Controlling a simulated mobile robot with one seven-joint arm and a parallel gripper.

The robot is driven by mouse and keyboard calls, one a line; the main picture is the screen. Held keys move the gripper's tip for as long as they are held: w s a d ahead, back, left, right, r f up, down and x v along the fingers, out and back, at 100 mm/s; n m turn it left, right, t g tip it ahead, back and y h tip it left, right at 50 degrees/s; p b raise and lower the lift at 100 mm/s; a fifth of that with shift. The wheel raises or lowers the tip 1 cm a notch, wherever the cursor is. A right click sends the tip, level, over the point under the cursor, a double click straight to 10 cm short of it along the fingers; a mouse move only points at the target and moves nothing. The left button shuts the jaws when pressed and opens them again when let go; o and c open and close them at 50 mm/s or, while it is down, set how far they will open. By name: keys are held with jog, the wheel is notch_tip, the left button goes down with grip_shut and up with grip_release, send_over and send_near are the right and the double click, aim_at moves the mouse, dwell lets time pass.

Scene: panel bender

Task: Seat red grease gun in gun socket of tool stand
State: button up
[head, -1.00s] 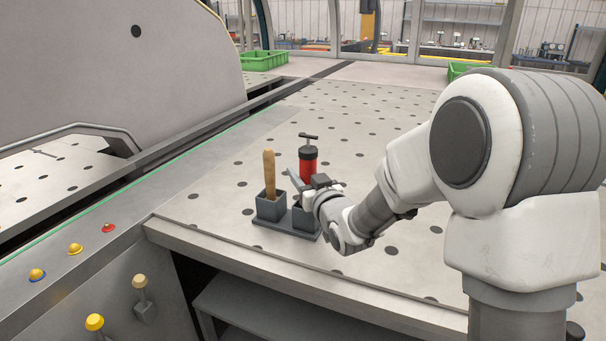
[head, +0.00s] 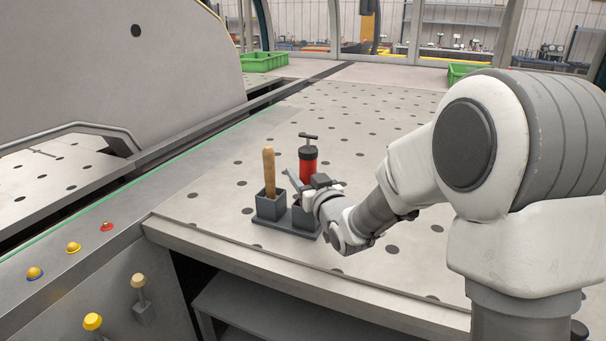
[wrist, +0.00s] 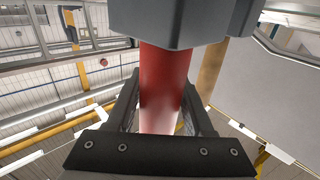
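The red grease gun (head: 308,166) stands upright with its black cap and T-handle on top. Its red barrel (wrist: 163,85) runs between the fingers of my gripper (wrist: 162,88), which look closed against both sides. The grey tool stand (head: 270,208) has two square sockets. The left one holds a wooden handle (head: 269,170). The gun is at the right socket (head: 303,215), partly covered by my gripper (head: 301,187). In the wrist view the barrel meets the grey socket block (wrist: 185,22); how deep it sits inside cannot be told.
The stand is on a perforated metal table (head: 360,120) near its front edge, with open surface behind and to the right. A large grey machine panel (head: 110,60) rises at the left. Green crates (head: 263,62) are at the back.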

jog(key=o, duration=0.4)
jog(key=shift+c, duration=0.2)
jog(key=b+v, duration=0.9)
jog(key=v, duration=0.8)
jog(key=shift+s, duration=0.25)
jog(key=shift+d, duration=0.15)
